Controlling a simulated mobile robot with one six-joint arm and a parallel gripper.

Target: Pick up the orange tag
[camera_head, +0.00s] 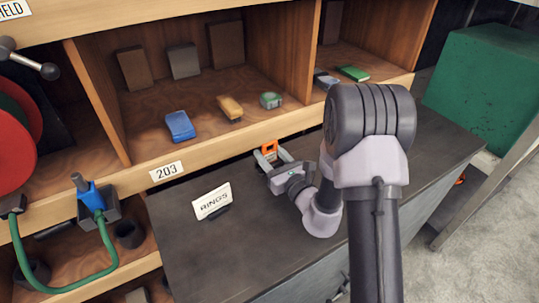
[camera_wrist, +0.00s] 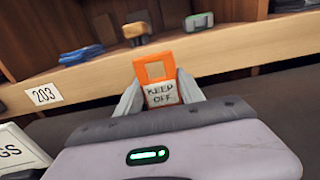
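The orange tag (camera_wrist: 155,68) has a square opening at its top and a white "KEEP OFF" label on its lower part. In the wrist view it stands upright between the two fingers of my gripper (camera_wrist: 160,90), which meet its left and right sides with no clear gap. In the head view, the tag (camera_head: 269,147) shows at the tips of my gripper (camera_head: 271,156), over the back edge of the dark bench top near the shelf front. The tag's lower end is hidden, so I cannot tell whether it touches the bench.
A "RINGS" card (camera_head: 212,202) stands on the dark bench top (camera_head: 250,245), left of my gripper. The wooden shelf (camera_head: 140,155) behind holds a blue item (camera_head: 180,126), a yellow item (camera_head: 230,107) and a green-grey item (camera_head: 270,99). A green box (camera_head: 485,88) is at right.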

